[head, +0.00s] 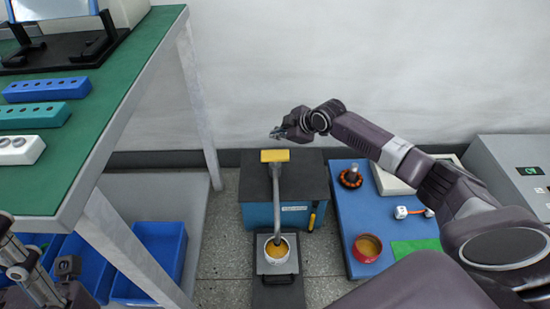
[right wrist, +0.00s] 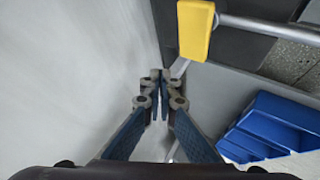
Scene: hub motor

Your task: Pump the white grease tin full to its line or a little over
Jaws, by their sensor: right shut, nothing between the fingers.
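The white grease tin (head: 268,255) stands upright on a dark plate in front of the pump. Yellow grease shows inside it; I cannot make out its line. The blue, dark-topped pump (head: 260,215) has a grey pipe (head: 276,203) running down over the tin. A yellow block (head: 288,155) sits at the top of the pipe and also shows in the right wrist view (right wrist: 196,30). My right gripper (head: 277,133) is shut and empty, behind the yellow block and apart from it. My left gripper (head: 38,270) is partly visible at lower left; its jaws are unclear.
A red tin (head: 368,274) with yellow grease stands on a blue mat (head: 345,200) at right. The green-topped bench (head: 60,170) and blue bins (head: 160,245) are at left. A grey wall (head: 260,80) rises close behind my right gripper.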

